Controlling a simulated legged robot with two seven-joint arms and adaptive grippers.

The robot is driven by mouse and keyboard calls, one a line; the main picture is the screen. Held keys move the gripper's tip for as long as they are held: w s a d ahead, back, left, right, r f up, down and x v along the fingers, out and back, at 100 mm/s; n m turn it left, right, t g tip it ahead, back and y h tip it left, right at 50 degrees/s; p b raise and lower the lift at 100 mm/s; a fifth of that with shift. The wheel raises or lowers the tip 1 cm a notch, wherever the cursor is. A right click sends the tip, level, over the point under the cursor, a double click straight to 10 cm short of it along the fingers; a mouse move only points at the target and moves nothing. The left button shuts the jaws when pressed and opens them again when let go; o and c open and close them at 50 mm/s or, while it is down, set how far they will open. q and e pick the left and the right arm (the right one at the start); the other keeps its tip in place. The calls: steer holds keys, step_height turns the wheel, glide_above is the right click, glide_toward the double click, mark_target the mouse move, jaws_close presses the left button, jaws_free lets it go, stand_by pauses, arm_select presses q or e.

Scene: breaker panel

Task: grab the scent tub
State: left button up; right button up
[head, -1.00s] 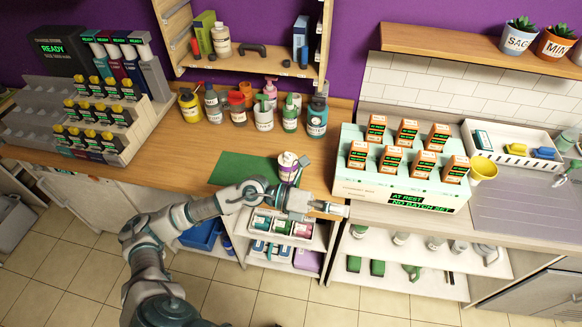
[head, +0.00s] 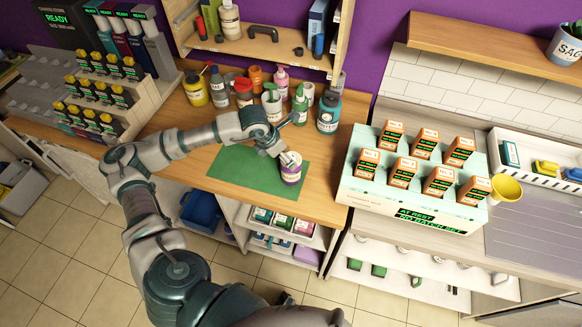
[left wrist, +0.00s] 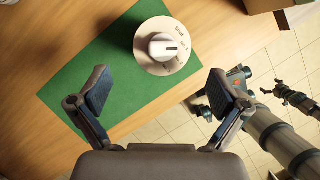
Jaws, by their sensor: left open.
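The scent tub (head: 290,170) appears to be the small white tub with a purple band, upright on a green mat (head: 236,174). In the left wrist view, the tub (left wrist: 166,62) shows from above, with a round white lid and a raised white knob. My left gripper (head: 284,141) is just above and behind the tub in the head view, pointing down toward it. In the left wrist view, my left gripper (left wrist: 158,88) has its fingers wide apart with nothing between them. The tub lies just beyond the fingertips.
A mint-green box (head: 362,197) with orange cartons is to the right. A shelf unit (head: 262,51) rises at the back. The counter's front edge is close to the tub.

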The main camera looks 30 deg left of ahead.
arm_select(q)
steer(key=x, duration=0.3)
steer(key=shift+w+a+f, duration=0.2)
steer(key=shift+w+a, duration=0.1)
steer(key=shift+w+d+f, duration=0.1)
steer(key=shift+d+f, duration=0.25)
steer(key=shift+f, duration=0.05)
steer(key=x, duration=0.2)
steer(key=d+p+x, duration=0.1)
steer(key=x, duration=0.1)
steer(key=shift+w+f, duration=0.1)
steer(key=shift+w, duration=0.05)
steer(key=shift+a+f, duration=0.1)
steer(key=shift+f, duration=0.1)
steer(key=shift+a, duration=0.1)
arm_select(e)
steer(key=shift+w+a+r, duration=0.15)
steer(key=shift+w+r, duration=0.6)
steer(key=shift+w, duration=0.35)
arm_select(q)
steer(key=shift+a, duration=0.2)
steer(key=c, duration=1.2)
steer(key=shift+d, duration=0.1)
steer(key=shift+c, duration=1.1)
steer(key=shift+d, duration=0.1)
arm_select(e)
steer(key=shift+w+a, duration=0.25)
steer(key=shift+a, duration=0.6)
